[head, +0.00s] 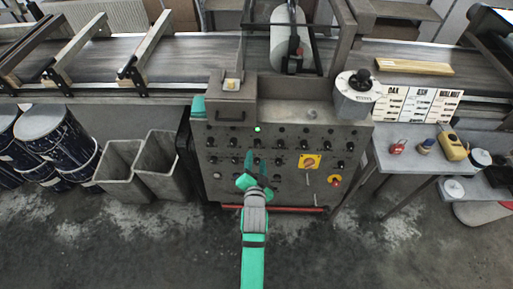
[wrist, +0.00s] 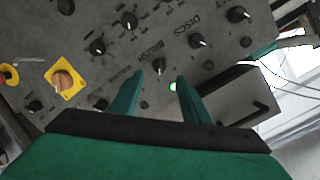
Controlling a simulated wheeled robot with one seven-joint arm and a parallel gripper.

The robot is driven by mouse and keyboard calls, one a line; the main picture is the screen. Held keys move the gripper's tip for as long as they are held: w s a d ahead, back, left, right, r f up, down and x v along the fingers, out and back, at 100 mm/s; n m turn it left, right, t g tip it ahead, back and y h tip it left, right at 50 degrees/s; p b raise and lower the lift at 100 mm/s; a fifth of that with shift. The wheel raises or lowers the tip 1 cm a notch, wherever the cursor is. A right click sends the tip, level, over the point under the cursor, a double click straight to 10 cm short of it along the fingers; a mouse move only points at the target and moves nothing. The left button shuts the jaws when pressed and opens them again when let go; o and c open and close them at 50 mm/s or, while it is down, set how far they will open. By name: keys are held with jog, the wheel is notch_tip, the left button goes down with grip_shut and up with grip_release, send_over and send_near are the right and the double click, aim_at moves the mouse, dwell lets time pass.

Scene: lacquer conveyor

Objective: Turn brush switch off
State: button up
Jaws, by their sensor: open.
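The grey control panel (head: 225,165) carries several rows of black knobs. In the wrist view the word BRUSH is lettered on it, and a small black knob with a pale pointer, the brush switch (wrist: 159,69), sits beside that word. A lit green lamp (wrist: 173,86) is close by; a green lamp also shows in the head view (head: 257,129). My gripper (wrist: 160,79) is open, with its green fingers on either side of the brush switch in the picture. Whether they touch it I cannot tell. In the head view my gripper (head: 249,160) is before the panel's middle.
A knob marked DISCS (wrist: 198,41) and other knobs are nearby. A yellow-plated rotary switch (head: 309,161) and a red-yellow knob (head: 335,180) are to the right. Grey bins (head: 160,165) stand left; a side table (head: 400,150) stands right. The conveyor (head: 190,55) runs behind.

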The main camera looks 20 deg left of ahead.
aim_at(257, 146)
jog(key=x, duration=0.8)
jog(key=shift+w, duration=0.35)
jog(key=c, duration=1.1)
jog(key=shift+o, duration=0.2)
jog(key=shift+f+n, duration=0.1)
jog(key=shift+n, duration=0.2)
jog(key=n+h, duration=0.1)
jog(key=n, duration=0.4)
jog(key=n+t, duration=0.1)
jog(key=n, duration=0.4)
jog(key=shift+f+h, duration=0.1)
jog(key=shift+h, duration=0.3)
jog(key=shift+n, duration=0.3)
